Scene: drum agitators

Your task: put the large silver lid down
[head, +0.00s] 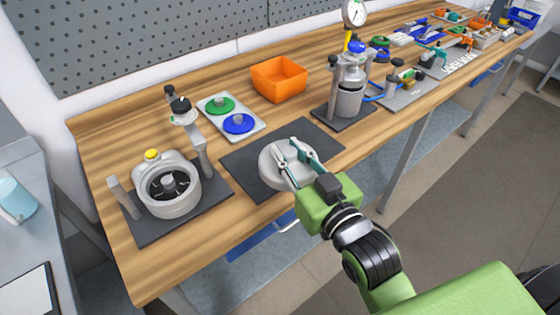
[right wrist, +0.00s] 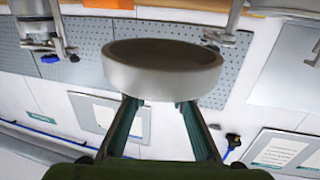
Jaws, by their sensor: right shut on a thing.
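The large silver lid (head: 268,163) is a round, pale grey disc with a deep rim, over the dark mat (head: 243,174) in the middle of the bench's near side. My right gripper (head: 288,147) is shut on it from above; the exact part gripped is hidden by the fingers. In the right wrist view, which appears upside down, the lid (right wrist: 163,78) shows its rim and dark hollow underside just beyond the fingers (right wrist: 158,105). The lid looks roughly level and raised; its height over the mat is hard to judge. My left gripper is not in view.
Left of the mat stands an open silver drum (head: 168,192) with a post beside it. Behind are a white tray (head: 253,131) with green and blue discs and an orange bin (head: 279,80). A gauge-topped vessel (head: 349,98) stands right of the mat.

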